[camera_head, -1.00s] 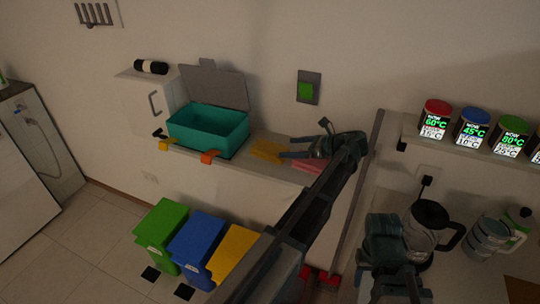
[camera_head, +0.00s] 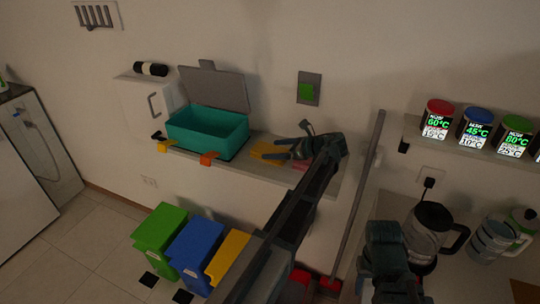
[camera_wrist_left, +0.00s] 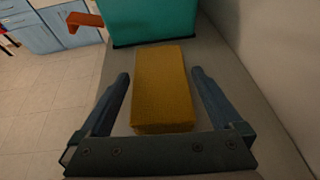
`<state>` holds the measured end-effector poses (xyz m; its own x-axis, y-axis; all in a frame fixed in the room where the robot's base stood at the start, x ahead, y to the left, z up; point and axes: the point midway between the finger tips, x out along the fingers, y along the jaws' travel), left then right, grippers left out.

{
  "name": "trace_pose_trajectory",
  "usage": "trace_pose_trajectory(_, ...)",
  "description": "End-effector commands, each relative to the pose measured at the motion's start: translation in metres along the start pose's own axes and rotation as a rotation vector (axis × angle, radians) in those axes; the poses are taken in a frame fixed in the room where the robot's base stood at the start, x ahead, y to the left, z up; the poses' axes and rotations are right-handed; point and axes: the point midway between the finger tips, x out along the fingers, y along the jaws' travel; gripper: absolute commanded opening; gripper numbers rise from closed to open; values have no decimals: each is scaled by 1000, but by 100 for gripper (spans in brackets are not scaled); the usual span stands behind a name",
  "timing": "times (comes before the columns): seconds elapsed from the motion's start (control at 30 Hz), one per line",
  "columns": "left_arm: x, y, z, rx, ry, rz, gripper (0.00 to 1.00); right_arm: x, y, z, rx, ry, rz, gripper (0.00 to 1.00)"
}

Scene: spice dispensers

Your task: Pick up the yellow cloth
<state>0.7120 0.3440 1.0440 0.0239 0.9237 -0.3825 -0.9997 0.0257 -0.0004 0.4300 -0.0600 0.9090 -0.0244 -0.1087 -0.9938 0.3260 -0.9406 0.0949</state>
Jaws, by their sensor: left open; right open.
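The yellow cloth (camera_head: 264,150), a thick block-like folded piece, lies on the narrow shelf to the right of the teal box. It also shows in the left wrist view (camera_wrist_left: 162,88), lengthwise between my fingers. My left gripper (camera_head: 279,149) is open at the cloth's right end in the head view. In the left wrist view its two fingers (camera_wrist_left: 160,76) lie on either side of the cloth, with a visible gap on each side. My right gripper (camera_head: 395,284) is low at the right in the head view, by the counter; its fingertips are hard to make out.
The teal box (camera_head: 205,133), lid raised, stands on the shelf (camera_head: 250,170) just beyond the cloth. An orange clip (camera_head: 209,158) is on the shelf edge. A pink cloth (camera_head: 301,165) is mostly hidden by my left arm. The wall rises behind. Several coloured bins stand below.

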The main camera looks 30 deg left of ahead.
Motion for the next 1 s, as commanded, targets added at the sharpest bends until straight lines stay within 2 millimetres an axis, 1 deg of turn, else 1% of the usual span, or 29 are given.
trace_pose_trajectory(0.03, 0, 0, 0, 0, 0, 0, 100, 0, 0, 0, 0, 0, 0, 50)
trace_pose_trajectory(0.17, 0, 0, 0, 0, 0, 0, 77, 0, 0, 0, 0, 0, 0, 50)
trace_pose_trajectory(0.2, 0, 0, 0, 0, 0, 0, 69, 0, 0, 0, 0, 0, 0, 50)
trace_pose_trajectory(0.27, 0, 0, 0, 0, 0, 0, 59, 0, 0, 0, 0, 0, 0, 50)
trace_pose_trajectory(0.3, 0, 0, 0, 0, 0, 0, 51, 0, 0, 0, 0, 0, 0, 50)
trace_pose_trajectory(0.37, 0, 0, 0, 0, 0, 0, 41, 0, 0, 0, 0, 0, 0, 50)
trace_pose_trajectory(0.4, 0, 0, 0, 0, 0, 0, 33, 0, 0, 0, 0, 0, 0, 50)
trace_pose_trajectory(0.43, 0, 0, 0, 0, 0, 0, 31, 0, 0, 0, 0, 0, 0, 50)
trace_pose_trajectory(0.77, -1, 0, 2, 0, 0, 1, 30, -2, 0, 0, 0, 0, 0, 50)
trace_pose_trajectory(1.0, -5, 0, 10, 0, 0, 1, 30, -11, 1, 1, 0, 0, 0, 50)
